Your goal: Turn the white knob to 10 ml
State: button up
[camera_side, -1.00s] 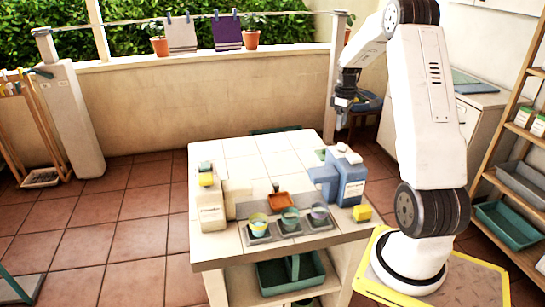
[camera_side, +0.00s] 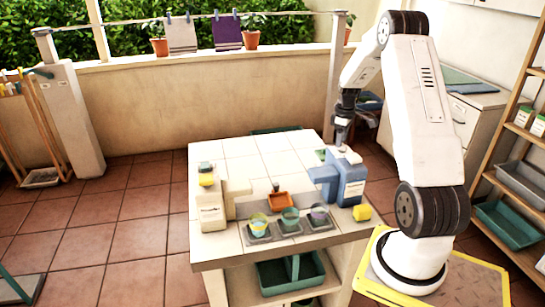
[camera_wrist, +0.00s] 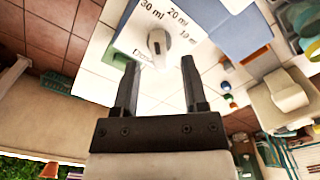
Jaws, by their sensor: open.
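The white knob (camera_wrist: 157,42) sits on a white dial face (camera_wrist: 130,38) marked 30 ml, 20 ml and 10 ml, with a boxed label that I cannot read well. Which mark the knob points to is hard to tell. The dial is on top of the blue and white dispenser (camera_side: 350,187) at the table's right side. My gripper (camera_wrist: 158,64) is open and empty. In the wrist view its fingertips lie either side of the knob's near end; I see no contact. In the side view my gripper (camera_side: 342,138) is just above the dispenser and hides the knob.
A cream dispenser (camera_side: 211,215) stands at the left of the table. A yellow block (camera_side: 362,212) sits by the right edge. The table's back is mostly clear.

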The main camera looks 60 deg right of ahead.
jog(key=shift+f, duration=0.65)
grip_shut()
